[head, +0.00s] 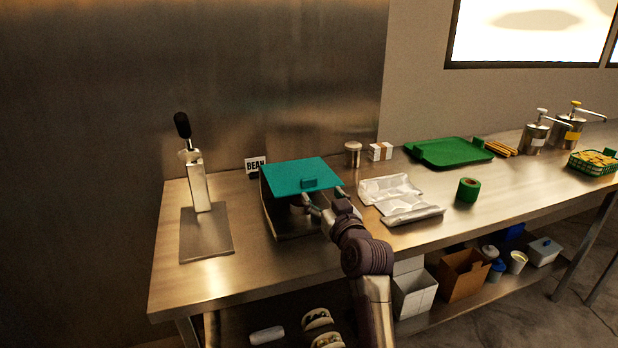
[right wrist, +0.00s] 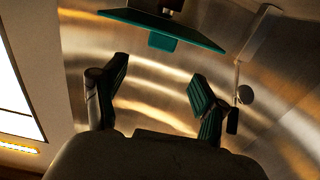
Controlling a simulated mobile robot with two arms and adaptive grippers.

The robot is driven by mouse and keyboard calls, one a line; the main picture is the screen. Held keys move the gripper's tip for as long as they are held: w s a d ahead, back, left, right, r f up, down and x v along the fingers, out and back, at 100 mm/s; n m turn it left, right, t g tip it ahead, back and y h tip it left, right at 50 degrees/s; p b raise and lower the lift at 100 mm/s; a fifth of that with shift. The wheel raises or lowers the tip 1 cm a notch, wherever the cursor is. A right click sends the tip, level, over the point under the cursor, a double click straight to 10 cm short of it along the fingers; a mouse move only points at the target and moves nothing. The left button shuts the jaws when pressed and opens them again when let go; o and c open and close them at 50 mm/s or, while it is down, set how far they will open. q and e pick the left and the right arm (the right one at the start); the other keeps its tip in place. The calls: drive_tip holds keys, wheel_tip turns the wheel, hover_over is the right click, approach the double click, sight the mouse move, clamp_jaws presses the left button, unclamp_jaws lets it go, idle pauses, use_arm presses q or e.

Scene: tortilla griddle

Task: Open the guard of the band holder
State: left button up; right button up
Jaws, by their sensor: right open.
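The band holder (head: 292,237) is a metal box on the steel counter, with its front side open below the guard. Its teal guard (head: 296,171) is a flat panel spread over the top, with a small teal tab (head: 308,183) near its front edge. My right gripper (head: 324,198) is open at the front right of the holder, just below the guard's front edge. In the right wrist view my right gripper (right wrist: 158,75) has its fingers wide apart with nothing between them; the guard (right wrist: 190,33) and its tab (right wrist: 162,41) are beyond the fingertips. My left gripper is not in view.
A press (head: 198,190) with a black-handled lever stands on the left. Foil wraps (head: 392,190) lie right of the holder, near a green tape roll (head: 468,190). A shaker (head: 353,154) and a green tray (head: 450,152) stand behind. The front left counter is clear.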

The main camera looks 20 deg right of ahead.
sight(309, 178)
drive_tip(key=w, duration=1)
drive_tip(key=shift+w+a+p, duration=0.1)
drive_tip(key=shift+a+p, duration=0.05)
drive_tip(key=shift+p, duration=0.2)
clamp_jaws()
